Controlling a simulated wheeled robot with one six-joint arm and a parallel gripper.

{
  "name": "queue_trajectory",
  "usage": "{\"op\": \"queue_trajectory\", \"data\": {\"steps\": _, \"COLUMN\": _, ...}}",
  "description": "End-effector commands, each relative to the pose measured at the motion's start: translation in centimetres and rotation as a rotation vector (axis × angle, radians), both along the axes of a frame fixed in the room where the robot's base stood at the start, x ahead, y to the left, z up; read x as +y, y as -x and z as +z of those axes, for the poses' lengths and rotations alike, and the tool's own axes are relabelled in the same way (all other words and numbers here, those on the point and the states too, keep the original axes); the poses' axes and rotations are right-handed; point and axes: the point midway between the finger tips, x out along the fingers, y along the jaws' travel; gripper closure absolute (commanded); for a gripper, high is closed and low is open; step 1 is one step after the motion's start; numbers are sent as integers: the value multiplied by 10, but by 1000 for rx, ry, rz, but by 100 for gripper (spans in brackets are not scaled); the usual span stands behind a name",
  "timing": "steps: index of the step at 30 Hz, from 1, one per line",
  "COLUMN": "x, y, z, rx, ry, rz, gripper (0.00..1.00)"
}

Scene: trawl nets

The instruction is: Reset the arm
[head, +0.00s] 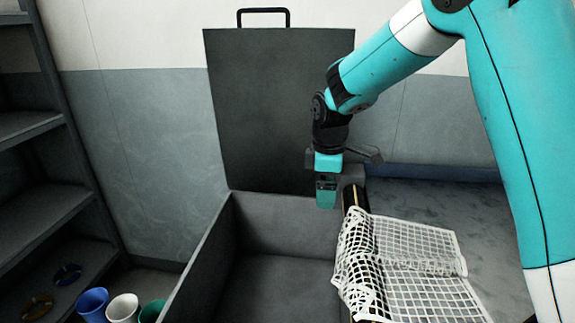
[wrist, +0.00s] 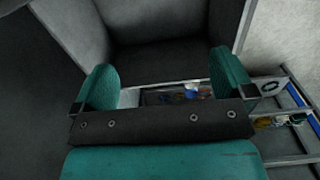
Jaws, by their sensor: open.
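My arm, teal with white bands and black joints, reaches in from the upper right of the head view. My gripper (head: 327,196) hangs over the far right part of the open grey box, just left of the white net. In the wrist view my gripper (wrist: 162,64) shows two teal fingers spread wide with nothing between them. The white net (head: 415,245) drapes over the box's right edge, around a dark bar with gold-coloured parts. The gripper looks close to the bar's far end; I cannot tell whether they touch.
The grey box (head: 218,245) stands open, its dark lid (head: 265,110) upright at the back with a black handle. A dark shelf (head: 45,210) stands at left. Blue (head: 92,304), white (head: 123,307) and green (head: 152,311) cups sit at lower left. Floor right of the box is clear behind the net.

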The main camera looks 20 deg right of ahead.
Motion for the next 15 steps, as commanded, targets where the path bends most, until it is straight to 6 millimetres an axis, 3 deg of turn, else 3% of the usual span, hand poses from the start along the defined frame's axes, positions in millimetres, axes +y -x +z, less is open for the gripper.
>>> {"op": "queue_trajectory", "data": {"steps": 5, "x": 7, "y": 9, "z": 9, "rx": -7, "ry": -13, "rz": -18, "gripper": 0}}
{"op": "queue_trajectory", "data": {"steps": 8, "x": 26, "y": 35, "z": 30, "rx": -21, "ry": -54, "rz": -71, "gripper": 0}}
{"op": "queue_trajectory", "data": {"steps": 11, "x": 52, "y": 82, "z": 56, "rx": -29, "ry": -122, "rz": -159, "gripper": 0}}
{"op": "queue_trajectory", "data": {"steps": 15, "x": 85, "y": 161, "z": 81, "rx": -4, "ry": -225, "rz": -294, "gripper": 0}}
